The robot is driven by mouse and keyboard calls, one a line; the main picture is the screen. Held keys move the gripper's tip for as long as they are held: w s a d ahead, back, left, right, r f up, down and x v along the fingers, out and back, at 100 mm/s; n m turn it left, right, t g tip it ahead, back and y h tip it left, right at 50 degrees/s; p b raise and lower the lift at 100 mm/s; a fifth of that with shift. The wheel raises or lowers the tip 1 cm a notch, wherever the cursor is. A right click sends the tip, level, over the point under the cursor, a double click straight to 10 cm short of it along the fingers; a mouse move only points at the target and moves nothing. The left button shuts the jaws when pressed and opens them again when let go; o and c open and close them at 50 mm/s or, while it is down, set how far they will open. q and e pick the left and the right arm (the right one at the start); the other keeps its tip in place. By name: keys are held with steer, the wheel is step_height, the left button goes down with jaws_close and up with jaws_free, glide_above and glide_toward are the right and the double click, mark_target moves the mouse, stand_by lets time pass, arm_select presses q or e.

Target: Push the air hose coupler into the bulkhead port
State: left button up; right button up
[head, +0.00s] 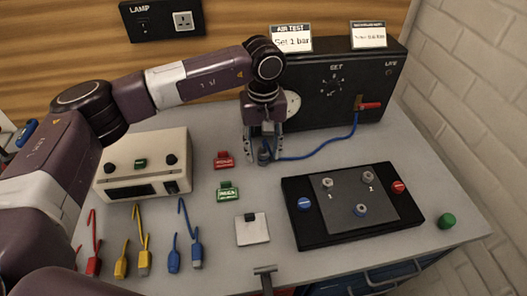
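My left gripper (263,153) points down with its two fingers spread. Between them is the small dark coupler (264,158) at the end of the blue air hose (318,156), apparently standing on the bench. Gaps show between coupler and fingers. The hose runs right and up to the black air test unit (318,88), near a red lever. Which is the bulkhead port is unclear. My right gripper is out of view.
A beige box (143,190) stands left, with coloured cables (144,255) before it. Red (223,160) and green (228,191) blocks and a pale square pad (252,231) lie mid-bench. A green knob (446,220) is at right. Bench between coupler and tray is mostly clear.

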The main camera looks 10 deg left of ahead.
mark_target(263, 146)
arm_select(q)
steer(key=shift+b, duration=0.3)
jaws_close()
stand_by(0.5)
steer(key=shift+r, duration=0.1)
steer(key=shift+r+p, duration=1.1)
steer(key=shift+r, duration=1.8)
